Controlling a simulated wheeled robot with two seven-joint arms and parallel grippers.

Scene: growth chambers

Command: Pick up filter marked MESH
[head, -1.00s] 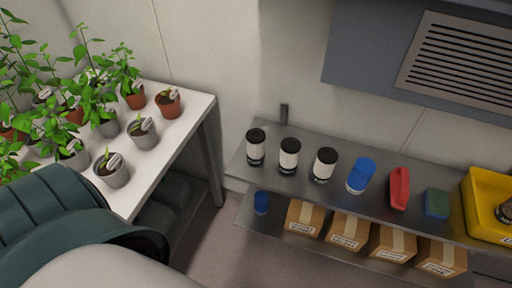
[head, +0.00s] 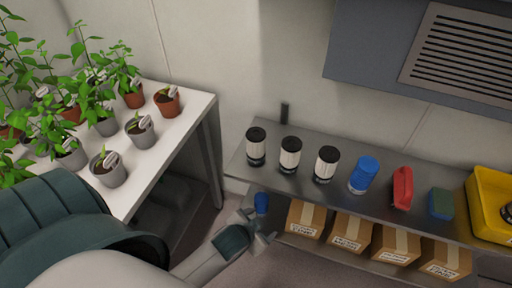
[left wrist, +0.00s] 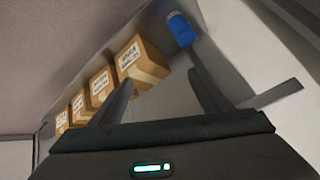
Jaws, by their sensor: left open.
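Three white cylinders with black caps, which look like filters, stand upright in a row on the upper metal shelf: a left one (head: 256,147), a middle one (head: 290,155) and a right one (head: 326,164). I cannot read MESH on any of them. A similar dark-ended item (head: 507,212) is partly visible in the yellow bin (head: 480,222). My left gripper (head: 262,226) is open and empty, in front of the lower shelf and below the filters. In the left wrist view its fingers (left wrist: 162,84) are spread with nothing between them. My right gripper is not in view.
On the upper shelf stand a blue-lidded jar (head: 363,174), a red item (head: 402,188) and a blue-green sponge (head: 440,204). The lower shelf holds several cardboard boxes (head: 352,230) and a blue item (head: 261,203). A white table (head: 196,112) with potted plants stands left.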

